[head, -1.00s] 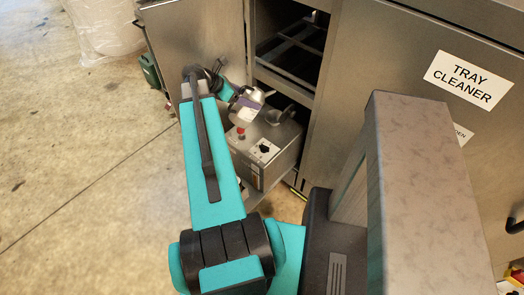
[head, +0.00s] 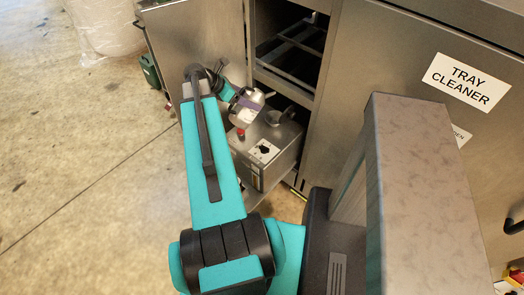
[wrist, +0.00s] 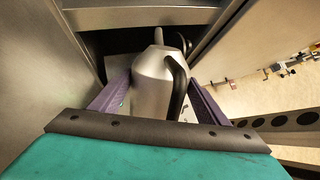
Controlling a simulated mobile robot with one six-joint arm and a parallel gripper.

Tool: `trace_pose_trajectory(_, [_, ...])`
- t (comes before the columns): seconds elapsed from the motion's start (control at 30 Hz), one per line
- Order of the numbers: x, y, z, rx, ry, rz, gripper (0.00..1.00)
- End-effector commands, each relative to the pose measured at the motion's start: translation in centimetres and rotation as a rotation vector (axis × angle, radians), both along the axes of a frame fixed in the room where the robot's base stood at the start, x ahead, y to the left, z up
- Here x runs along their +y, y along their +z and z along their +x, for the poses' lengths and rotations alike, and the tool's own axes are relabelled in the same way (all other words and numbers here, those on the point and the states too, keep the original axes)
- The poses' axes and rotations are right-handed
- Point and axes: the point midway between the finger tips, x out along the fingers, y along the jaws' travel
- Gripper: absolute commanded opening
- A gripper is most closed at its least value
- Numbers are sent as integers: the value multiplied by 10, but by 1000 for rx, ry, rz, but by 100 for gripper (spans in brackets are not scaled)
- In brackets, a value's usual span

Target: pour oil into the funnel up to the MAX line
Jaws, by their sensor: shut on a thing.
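My gripper (head: 242,100) is shut on a silver jug (head: 243,117) with a black handle, held above the metal box in the open cabinet. In the wrist view the jug (wrist: 152,82) sits between the purple fingers of my gripper (wrist: 157,100), its narrow top pointing away from me. In the head view the jug looks tilted. A grey round piece that looks like the funnel (head: 274,117) is on the box, just right of the jug. No MAX line or oil can be made out.
An open cabinet door (head: 205,40) stands left of the arm, and the TRAY CLEANER front (head: 420,115) is at right.

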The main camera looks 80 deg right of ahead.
Motion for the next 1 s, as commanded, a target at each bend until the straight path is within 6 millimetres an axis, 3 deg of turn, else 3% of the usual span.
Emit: trace_pose_trajectory(1.0, [-2, 1, -1, -41, 0, 42, 8])
